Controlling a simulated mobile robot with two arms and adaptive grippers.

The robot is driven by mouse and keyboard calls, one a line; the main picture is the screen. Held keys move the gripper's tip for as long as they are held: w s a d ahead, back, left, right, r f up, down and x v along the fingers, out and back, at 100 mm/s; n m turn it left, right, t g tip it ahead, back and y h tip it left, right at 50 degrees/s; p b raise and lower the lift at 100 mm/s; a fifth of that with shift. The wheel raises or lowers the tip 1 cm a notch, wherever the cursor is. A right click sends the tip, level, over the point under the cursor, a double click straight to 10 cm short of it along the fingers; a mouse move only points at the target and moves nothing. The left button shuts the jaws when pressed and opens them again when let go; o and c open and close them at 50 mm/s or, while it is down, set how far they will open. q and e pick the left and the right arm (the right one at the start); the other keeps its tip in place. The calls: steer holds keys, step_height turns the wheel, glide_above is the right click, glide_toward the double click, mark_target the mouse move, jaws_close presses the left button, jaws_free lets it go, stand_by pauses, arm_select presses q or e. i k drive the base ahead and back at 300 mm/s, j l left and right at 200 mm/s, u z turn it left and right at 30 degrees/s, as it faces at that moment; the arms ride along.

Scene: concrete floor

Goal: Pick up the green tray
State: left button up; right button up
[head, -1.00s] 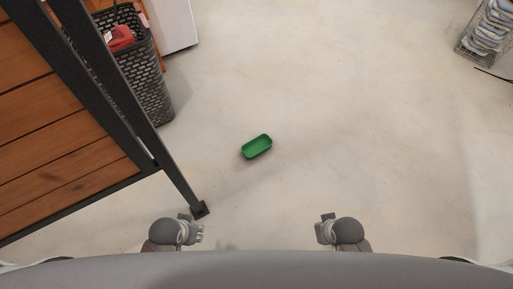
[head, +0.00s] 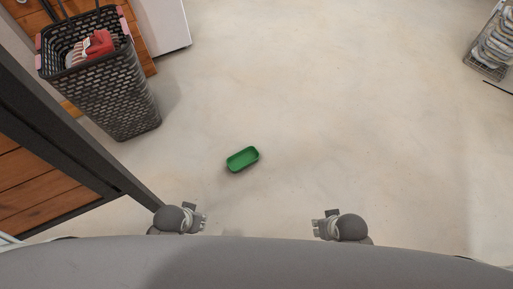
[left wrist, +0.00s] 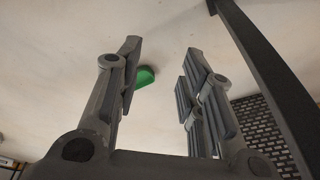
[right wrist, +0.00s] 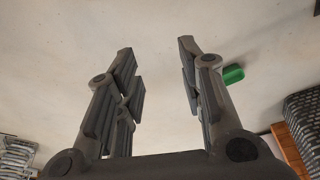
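The green tray (head: 242,159) is a small rectangular tray lying on the concrete floor, a little left of the middle in the head view. It also shows in the left wrist view (left wrist: 146,76), partly hidden behind a finger, and in the right wrist view (right wrist: 233,75) beside a finger. My left gripper (left wrist: 160,75) is open and empty, its fingers apart. My right gripper (right wrist: 150,75) is also open and empty. Both grippers are apart from the tray, at the lower part of the head view, to either side of it.
A dark woven basket (head: 110,95) with red and white items inside stands at the left. A wooden surface with a dark metal frame (head: 110,173) is at the lower left, near my left arm. A wire basket (head: 487,70) is at the far right. The middle floor is clear.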

mark_target(236, 162)
steer(key=i+l+u, duration=0.4)
steer(key=l+u, duration=0.2)
steer(key=i+l+u, duration=0.1)
steer(key=l+u, duration=0.25)
steer(key=l, duration=0.05)
